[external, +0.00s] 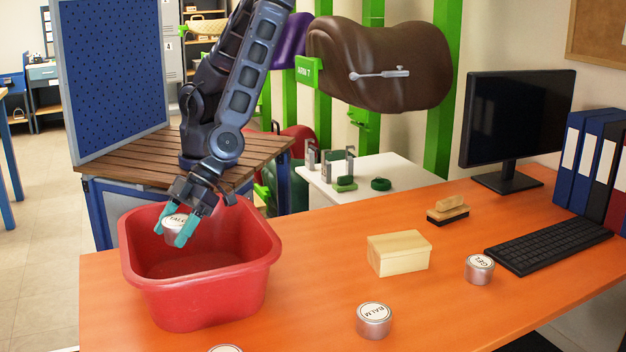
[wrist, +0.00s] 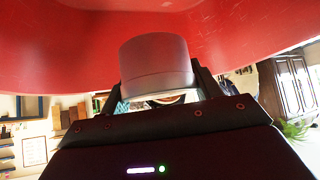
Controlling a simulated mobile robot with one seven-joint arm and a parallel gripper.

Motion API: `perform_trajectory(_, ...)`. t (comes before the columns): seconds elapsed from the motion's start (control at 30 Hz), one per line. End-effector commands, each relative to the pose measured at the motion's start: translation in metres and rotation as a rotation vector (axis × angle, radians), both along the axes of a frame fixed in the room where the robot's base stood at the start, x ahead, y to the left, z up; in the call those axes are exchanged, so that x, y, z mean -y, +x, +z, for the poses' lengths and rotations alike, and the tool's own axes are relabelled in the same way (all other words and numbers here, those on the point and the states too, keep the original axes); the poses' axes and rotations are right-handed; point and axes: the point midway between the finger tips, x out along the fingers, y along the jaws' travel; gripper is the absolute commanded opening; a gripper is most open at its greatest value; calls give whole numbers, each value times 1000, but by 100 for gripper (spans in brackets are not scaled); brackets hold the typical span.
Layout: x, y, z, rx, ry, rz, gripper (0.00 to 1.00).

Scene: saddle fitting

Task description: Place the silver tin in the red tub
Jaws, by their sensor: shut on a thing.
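The red tub (external: 200,300) stands on the orange table at the left. My gripper (external: 178,228) is over the tub's opening, its teal fingertips pointing down. It is shut on a silver tin (external: 172,222) whose white lid label is partly covered by a finger; the label seems to read "TALC". The tin looks to be at about rim height or just inside the tub, above its floor. In the wrist view the held tin (wrist: 157,65) sits between the fingers, with the red tub wall (wrist: 60,45) beyond it.
On the orange table (external: 310,270) are a silver "BALM" tin (external: 373,321), a silver "GEL" tin (external: 479,269), a wooden box (external: 398,253), a brush (external: 447,211), a keyboard (external: 548,245) and a monitor (external: 515,120). Another tin (external: 225,349) is cut off at the bottom edge.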

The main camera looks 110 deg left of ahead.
Motion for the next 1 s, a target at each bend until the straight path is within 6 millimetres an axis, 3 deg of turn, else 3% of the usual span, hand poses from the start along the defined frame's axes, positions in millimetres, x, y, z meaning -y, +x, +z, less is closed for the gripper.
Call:
perform_trajectory(0.6,0,-1,-86,-2,3,-1,32)
perform_trajectory(1.0,0,-1,-113,-2,2,-2,32)
